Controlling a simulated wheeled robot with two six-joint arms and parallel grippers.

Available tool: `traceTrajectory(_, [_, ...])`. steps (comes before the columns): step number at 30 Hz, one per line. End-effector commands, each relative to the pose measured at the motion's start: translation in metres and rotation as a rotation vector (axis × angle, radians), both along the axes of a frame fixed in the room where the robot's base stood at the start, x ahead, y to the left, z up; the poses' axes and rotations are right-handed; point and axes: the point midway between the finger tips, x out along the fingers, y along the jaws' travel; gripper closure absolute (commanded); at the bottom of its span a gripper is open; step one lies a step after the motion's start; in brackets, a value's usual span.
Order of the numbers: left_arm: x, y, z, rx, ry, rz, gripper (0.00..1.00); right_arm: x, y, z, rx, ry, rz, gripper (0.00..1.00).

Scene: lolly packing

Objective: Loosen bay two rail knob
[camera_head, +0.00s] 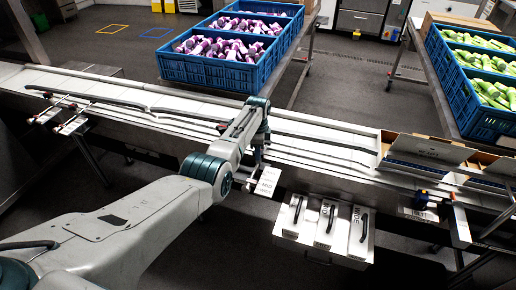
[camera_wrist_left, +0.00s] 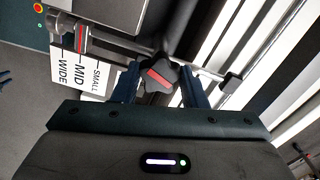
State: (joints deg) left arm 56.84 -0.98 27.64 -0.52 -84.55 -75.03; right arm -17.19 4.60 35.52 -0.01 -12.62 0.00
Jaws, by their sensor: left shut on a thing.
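The rail knob (camera_wrist_left: 158,78), black and lobed with a red bar on its face, shows in the left wrist view. My left gripper (camera_wrist_left: 160,88) is shut on it, one dark finger on each side. In the head view my left gripper (camera_head: 258,160) is at the conveyor's near edge, and the arm hides the knob there. A white scale card reading SMALL, MID, WIDE (camera_wrist_left: 78,72) sits left of the knob, with a red pointer (camera_wrist_left: 79,38) near MID. The card also shows in the head view (camera_head: 267,182). My right gripper is not in view.
The conveyor (camera_head: 170,103) with guide rails runs across the view. A tray of handled plates (camera_head: 329,250) hangs at its near side. Open cartons (camera_head: 425,150) stand on the right. Blue crates hold purple lollies (camera_head: 222,72) and green ones (camera_head: 480,125) behind.

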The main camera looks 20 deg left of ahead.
Motion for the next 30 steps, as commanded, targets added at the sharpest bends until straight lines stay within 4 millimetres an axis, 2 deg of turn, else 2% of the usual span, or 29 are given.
traceTrajectory(18, [0.001, 0.0, 0.003, 0.001, -0.005, 0.574, 0.84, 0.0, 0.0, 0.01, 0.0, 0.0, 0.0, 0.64])
traceTrajectory(30, [0.001, -0.001, 0.004, -0.001, -0.007, 0.82, 0.84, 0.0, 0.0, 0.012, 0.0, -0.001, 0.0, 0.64])
